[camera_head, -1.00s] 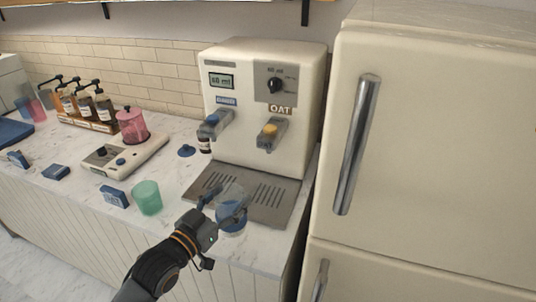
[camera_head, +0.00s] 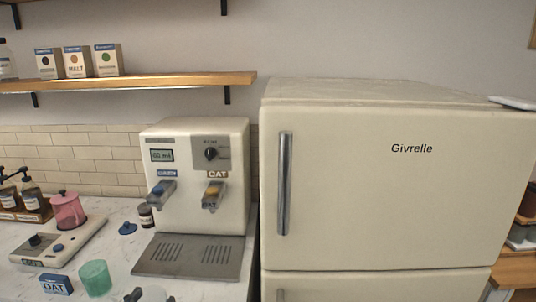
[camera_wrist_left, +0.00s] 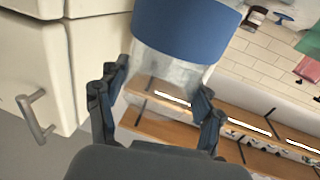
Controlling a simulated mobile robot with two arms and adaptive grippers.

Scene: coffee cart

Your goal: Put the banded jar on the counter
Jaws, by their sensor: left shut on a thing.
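The banded jar, clear with a wide blue band (camera_wrist_left: 190,28), sits between the fingers of my left gripper (camera_wrist_left: 158,85) in the left wrist view. The gripper is shut on it. In the head view only the tips of my left gripper (camera_head: 152,296) and a pale bit of the jar show at the bottom edge, in front of the drip tray. The white marble counter (camera_head: 118,270) runs along the lower left. Whether the jar touches the counter is hidden. My right gripper is not in view.
A cream dispenser (camera_head: 195,135) with a grey drip tray (camera_head: 188,256) stands on the counter beside a tall fridge (camera_head: 400,185). A green cup (camera_head: 95,278), blue box (camera_head: 56,285), scale (camera_head: 60,246) with pink jar (camera_head: 68,211), blue lid (camera_head: 127,228) and small dark bottle (camera_head: 146,216) stand left.

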